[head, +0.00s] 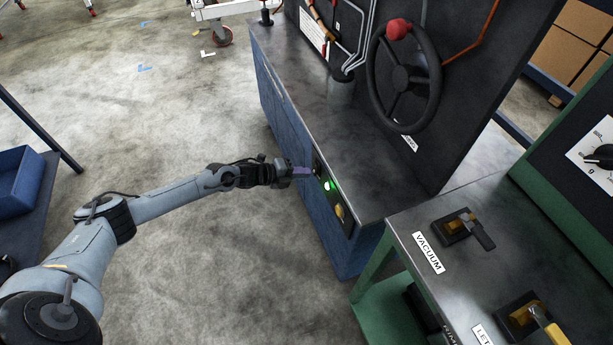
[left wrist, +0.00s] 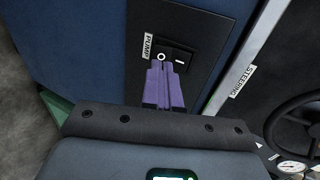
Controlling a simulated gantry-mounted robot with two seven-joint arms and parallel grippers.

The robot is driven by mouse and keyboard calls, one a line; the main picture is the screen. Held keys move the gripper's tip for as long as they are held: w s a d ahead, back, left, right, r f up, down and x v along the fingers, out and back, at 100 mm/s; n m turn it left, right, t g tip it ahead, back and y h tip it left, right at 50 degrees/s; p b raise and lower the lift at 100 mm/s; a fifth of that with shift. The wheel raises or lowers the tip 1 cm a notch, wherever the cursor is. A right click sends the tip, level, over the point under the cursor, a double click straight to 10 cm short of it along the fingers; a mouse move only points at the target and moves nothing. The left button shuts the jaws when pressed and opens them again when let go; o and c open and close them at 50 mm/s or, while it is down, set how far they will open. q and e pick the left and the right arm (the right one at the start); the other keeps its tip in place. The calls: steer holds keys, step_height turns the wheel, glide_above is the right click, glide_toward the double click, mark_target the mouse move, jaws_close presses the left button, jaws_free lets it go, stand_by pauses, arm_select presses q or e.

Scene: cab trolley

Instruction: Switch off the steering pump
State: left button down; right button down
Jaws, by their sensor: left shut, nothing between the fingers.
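The steering pump switch (left wrist: 178,57) is a black rocker marked O and I on a dark panel, beside a PUMP label (left wrist: 149,46). In the head view the panel (head: 334,199) is on the side of the blue cabinet, with a lit green lamp (head: 327,185) and a yellow part below it. My left gripper (head: 308,171) is shut and empty at the panel's upper end. In the left wrist view its purple fingertips (left wrist: 160,68) are right at the O side and hide the rocker's lower part. I cannot tell whether they touch it. My right gripper is not in view.
The steering wheel (head: 403,77) with a red knob stands above the metal bench top (head: 360,150). A green bench (head: 470,260) with a VACUUM lever (head: 463,225) is at the right. A STEERING label (left wrist: 243,82) shows by the panel.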

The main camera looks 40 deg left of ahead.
arm_select(q)
steer(key=shift+x, duration=0.85)
steer(key=shift+w+f+b, duration=0.1)
steer(key=shift+f+b, duration=0.3)
steer(key=shift+b, duration=0.5)
steer(key=shift+r+t, duration=0.2)
steer(key=shift+t, duration=0.1)
steer(key=shift+d, duration=0.1)
steer(key=shift+r+p, duration=0.8)
steer(key=shift+r, duration=0.15)
